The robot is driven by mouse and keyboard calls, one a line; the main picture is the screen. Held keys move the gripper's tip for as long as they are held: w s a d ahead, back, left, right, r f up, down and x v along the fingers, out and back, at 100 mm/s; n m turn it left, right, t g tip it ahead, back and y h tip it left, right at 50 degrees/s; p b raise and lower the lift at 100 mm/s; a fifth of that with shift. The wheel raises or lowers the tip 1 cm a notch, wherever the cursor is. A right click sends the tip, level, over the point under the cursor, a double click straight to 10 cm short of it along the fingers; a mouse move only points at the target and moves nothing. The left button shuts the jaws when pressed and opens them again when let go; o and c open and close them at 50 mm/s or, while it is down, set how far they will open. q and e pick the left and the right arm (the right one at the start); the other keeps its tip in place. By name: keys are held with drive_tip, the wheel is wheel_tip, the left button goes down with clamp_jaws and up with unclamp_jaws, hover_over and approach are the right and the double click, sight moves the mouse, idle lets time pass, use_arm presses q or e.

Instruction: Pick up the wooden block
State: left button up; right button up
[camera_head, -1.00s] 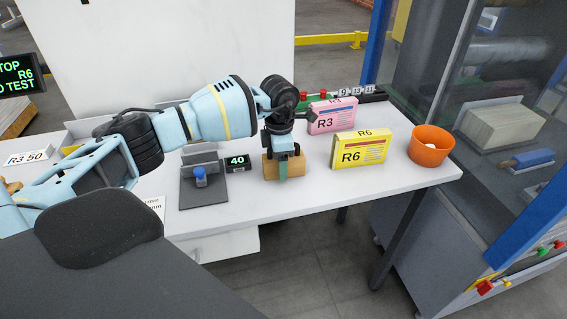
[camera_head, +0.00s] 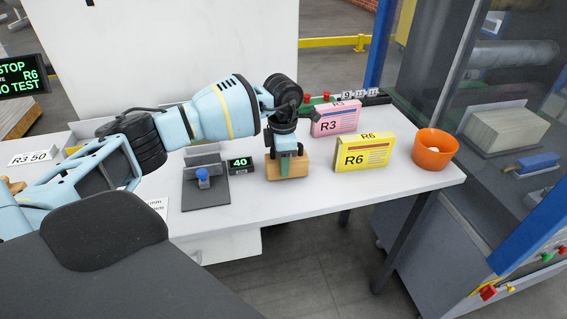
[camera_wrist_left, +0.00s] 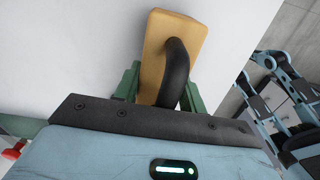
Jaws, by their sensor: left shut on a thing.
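The wooden block (camera_head: 300,167) is tan and sits on the white table, left of the yellow R6 box. In the left wrist view the block (camera_wrist_left: 160,38) carries a dark curved handle (camera_wrist_left: 175,70). My left gripper (camera_head: 287,165) reaches down over the block and is shut on it, with its green fingers on either side. In the left wrist view the gripper (camera_wrist_left: 160,92) shows its two green fingers beside the block. I cannot tell whether the block's underside touches the table. My right gripper is not in view.
A yellow R6 box (camera_head: 362,154), a pink R3 box (camera_head: 337,121) and an orange bowl (camera_head: 434,150) stand to the right. A grey device with a blue knob (camera_head: 203,176) and a small display reading 40 (camera_head: 240,164) stand left. The white table's front middle (camera_head: 270,205) is clear.

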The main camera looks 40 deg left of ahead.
use_arm(q)
drive_tip(key=shift+r, duration=0.55)
drive_tip(key=shift+s+d+r, duration=0.15)
drive_tip(key=shift+s+r, duration=0.05)
drive_tip(key=shift+r, duration=0.25)
drive_tip(key=shift+s+d+r, duration=0.1)
drive_tip(key=shift+s+r, duration=0.05)
drive_tip(key=shift+r, duration=0.3)
drive_tip(key=s+d+r, duration=0.1)
drive_tip(key=s+d, duration=0.7)
drive_tip(key=s, duration=0.5)
drive_tip(key=shift+r, duration=0.2)
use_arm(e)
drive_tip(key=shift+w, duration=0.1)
